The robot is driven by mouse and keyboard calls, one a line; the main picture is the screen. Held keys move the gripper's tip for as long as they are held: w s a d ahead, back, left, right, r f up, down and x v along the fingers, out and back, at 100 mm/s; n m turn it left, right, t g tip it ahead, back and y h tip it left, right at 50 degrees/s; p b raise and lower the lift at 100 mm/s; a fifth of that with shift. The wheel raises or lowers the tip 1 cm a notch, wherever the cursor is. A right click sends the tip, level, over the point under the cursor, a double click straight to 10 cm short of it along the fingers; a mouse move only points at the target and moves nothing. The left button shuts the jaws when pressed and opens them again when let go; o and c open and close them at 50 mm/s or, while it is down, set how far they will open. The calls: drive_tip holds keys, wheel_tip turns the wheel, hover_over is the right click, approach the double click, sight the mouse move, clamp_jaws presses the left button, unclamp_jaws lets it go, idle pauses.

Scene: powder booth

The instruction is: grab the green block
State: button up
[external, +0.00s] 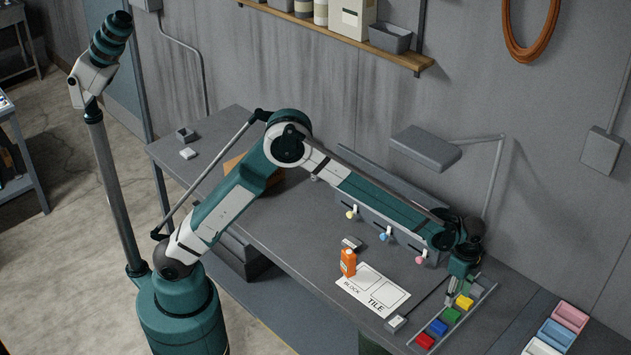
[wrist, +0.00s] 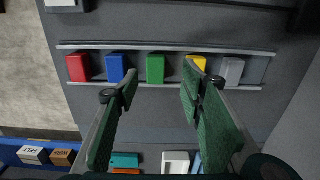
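The green block (external: 451,315) sits in a row of colored blocks on a narrow rack at the right end of the workbench. In the wrist view the green block (wrist: 155,68) stands between the blue block (wrist: 117,67) and the yellow block (wrist: 197,62). My gripper (external: 458,292) is over the rack, near the yellow and grey blocks in the external view. In the wrist view my gripper (wrist: 150,90) is open and empty, its green-padded fingers spread on either side of the green block's column. The right finger partly covers the yellow block.
A red block (wrist: 78,67) and a grey block (wrist: 231,71) end the row. An orange bottle (external: 348,262) stands by a white "BLOCK/TILE" sheet (external: 378,300). Pink (external: 571,316) and blue (external: 556,334) trays lie right of the rack. A lamp (external: 425,146) stands behind.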

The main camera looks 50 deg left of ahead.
sight(458, 317)
drive_tip(key=shift+s+d+f, duration=0.15)
drive_tip(key=shift+s+d, duration=0.1)
drive_tip(key=shift+d, duration=0.15)
drive_tip(key=shift+f, duration=0.1)
drive_tip(key=shift+f, duration=1.2)
drive_tip(key=shift+f, duration=0.1)
drive_tip(key=shift+s+d+f, duration=0.1)
drive_tip(key=shift+f, duration=1.15)
drive_tip(key=shift+s+d+f, duration=0.1)
drive_tip(key=shift+f, duration=1.15)
drive_tip(key=c, duration=1)
